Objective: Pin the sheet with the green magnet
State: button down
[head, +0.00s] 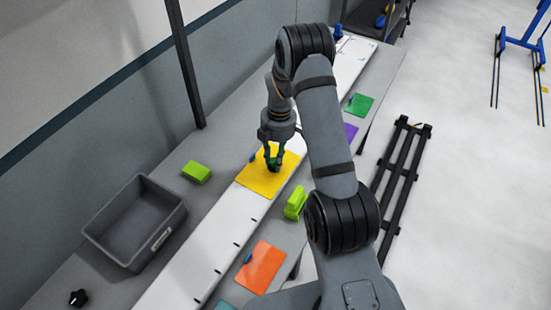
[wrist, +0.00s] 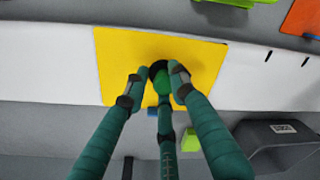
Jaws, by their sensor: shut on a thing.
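The yellow sheet (head: 257,183) lies flat across the white strip on the long bench; it also shows in the wrist view (wrist: 115,58). My gripper (head: 274,163) is over the middle of the sheet, pointing down. In the wrist view its fingers (wrist: 160,86) are closed around the green magnet (wrist: 163,87), which has a dark round part at its far end. The magnet (head: 273,168) is mostly hidden by the fingers in the head view. It is at or just above the sheet; I cannot tell if it touches.
A grey bin (head: 118,247) stands on the bench at left. Lime-green blocks (head: 196,171) (head: 295,203) lie on either side of the strip. An orange sheet (head: 262,268), a purple sheet (head: 350,133) and a green sheet (head: 360,104) lie along the right side. A black knob (head: 77,297) is near left.

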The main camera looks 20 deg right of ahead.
jog(key=shift+s+f+b, duration=0.1)
jog(key=shift+f+b, duration=0.7)
jog(key=shift+b, duration=0.05)
dwell(1.4)
jog(key=c, duration=1.4)
grip_release()
jog(key=shift+o, duration=0.2)
notch_tip(320, 180, up, 12)
jog(key=shift+w+d, duration=0.25)
jog(key=shift+d, duration=0.15)
